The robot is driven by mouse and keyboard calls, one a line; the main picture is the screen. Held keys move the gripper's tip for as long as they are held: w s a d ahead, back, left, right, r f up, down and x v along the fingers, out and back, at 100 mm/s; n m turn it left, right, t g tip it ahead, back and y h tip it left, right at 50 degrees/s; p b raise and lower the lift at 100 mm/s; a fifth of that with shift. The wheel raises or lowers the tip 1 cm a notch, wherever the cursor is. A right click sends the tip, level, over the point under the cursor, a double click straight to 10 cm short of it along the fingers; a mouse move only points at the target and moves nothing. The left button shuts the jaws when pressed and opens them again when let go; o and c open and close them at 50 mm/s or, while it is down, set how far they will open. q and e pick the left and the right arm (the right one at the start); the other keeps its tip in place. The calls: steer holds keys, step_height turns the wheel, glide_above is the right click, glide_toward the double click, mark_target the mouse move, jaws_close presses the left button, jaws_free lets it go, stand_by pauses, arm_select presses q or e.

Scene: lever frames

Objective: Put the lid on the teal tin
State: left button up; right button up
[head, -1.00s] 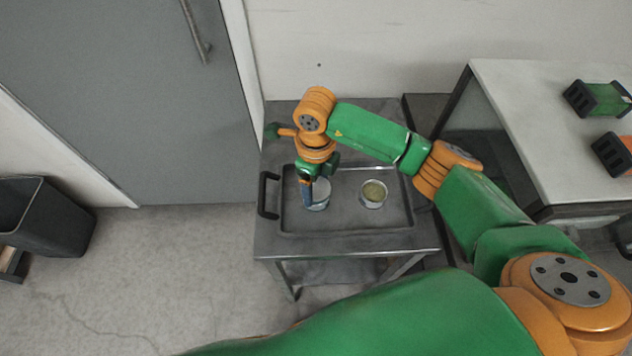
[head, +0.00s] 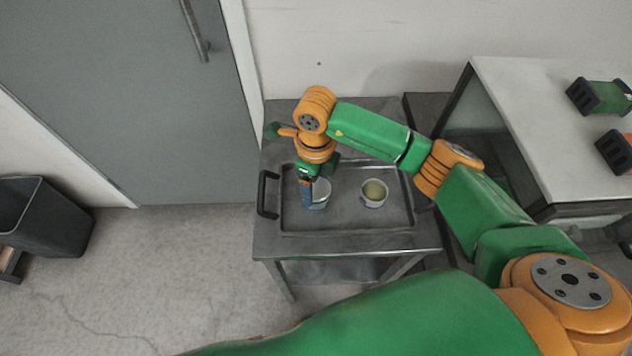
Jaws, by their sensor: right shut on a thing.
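My right gripper (head: 308,195) points down over the left part of the tray. It is shut on a pale, round, lid-like piece (head: 321,188). Directly under and against this piece is a bluish-grey tin (head: 318,206), which appears to be the teal tin. The fingers hide the left side of both, and I cannot tell whether the lid is seated on the rim. A second pale round tin (head: 374,203) stands open to the right, with a yellowish inside. My left gripper is not in view.
The grey tray (head: 345,226) with a black handle (head: 268,195) lies on a metal cart (head: 345,245). A white table (head: 520,110) with green and orange dark-ended objects stands at the right. A dark bin (head: 45,225) stands at the left. The tray front is clear.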

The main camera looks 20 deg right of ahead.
steer(key=shift+f, duration=0.2)
steer(key=o, duration=1.2)
steer(key=shift+o, duration=0.2)
steer(key=shift+r, duration=0.1)
step_height(320, 180, up, 7)
steer(key=p, duration=0.4)
steer(key=shift+p, duration=0.4)
